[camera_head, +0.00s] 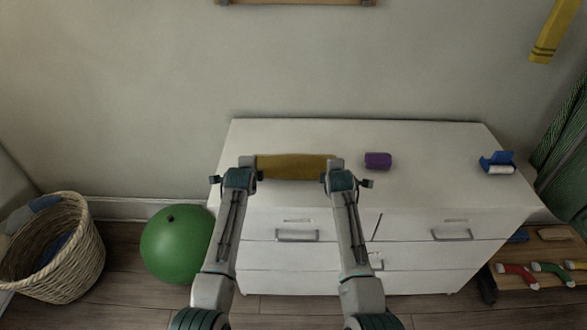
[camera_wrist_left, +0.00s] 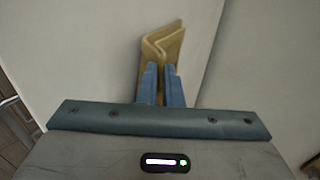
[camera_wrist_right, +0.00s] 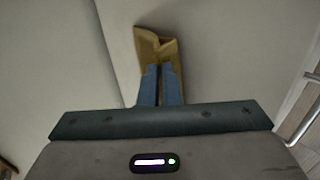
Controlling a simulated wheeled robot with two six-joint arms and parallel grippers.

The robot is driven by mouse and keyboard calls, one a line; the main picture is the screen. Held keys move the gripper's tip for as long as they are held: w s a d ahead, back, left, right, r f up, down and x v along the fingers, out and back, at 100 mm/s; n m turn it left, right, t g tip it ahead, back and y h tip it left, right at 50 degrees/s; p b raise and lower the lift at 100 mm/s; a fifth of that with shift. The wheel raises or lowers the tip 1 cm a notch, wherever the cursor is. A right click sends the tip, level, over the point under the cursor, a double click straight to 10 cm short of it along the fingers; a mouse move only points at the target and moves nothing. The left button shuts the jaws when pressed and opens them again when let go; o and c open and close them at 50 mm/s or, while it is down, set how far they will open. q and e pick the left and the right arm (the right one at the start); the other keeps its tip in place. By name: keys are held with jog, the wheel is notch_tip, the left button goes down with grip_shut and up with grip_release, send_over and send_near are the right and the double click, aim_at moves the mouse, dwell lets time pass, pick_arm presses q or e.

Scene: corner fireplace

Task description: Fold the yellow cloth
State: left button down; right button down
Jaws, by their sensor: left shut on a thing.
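The yellow cloth (camera_head: 295,167) is a mustard strip stretched between my two grippers, over the top of the white dresser (camera_head: 300,135). My left gripper (camera_head: 248,170) is shut on its left end. My right gripper (camera_head: 332,170) is at its right end, and its fingers look shut on it. In the left wrist view the cloth (camera_wrist_left: 163,43) rises folded past the blue fingertips (camera_wrist_left: 160,72). In the right wrist view the cloth (camera_wrist_right: 157,47) shows a creased, layered end past the fingertips (camera_wrist_right: 160,73). I cannot tell whether the cloth touches the dresser.
A purple roll (camera_head: 378,160) lies right of the cloth, and a blue item with a white roll (camera_head: 497,163) stands farther right. A green ball (camera_head: 177,244) and a wicker basket (camera_head: 57,255) are on the floor at left. A low shelf (camera_head: 540,262) is at right.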

pick_arm(q)
jog(key=shift+s, duration=0.2)
pick_arm(e)
jog(key=shift+s, duration=0.2)
pick_arm(q)
jog(key=shift+f, duration=0.1)
jog(key=c, duration=1.8)
grip_release()
jog(key=shift+w, duration=0.1)
pick_arm(e)
jog(key=c, duration=1.9)
grip_release()
jog(key=shift+w+f, duration=0.1)
pick_arm(q)
jog(key=o, duration=0.5)
pick_arm(e)
jog(key=o, duration=0.6)
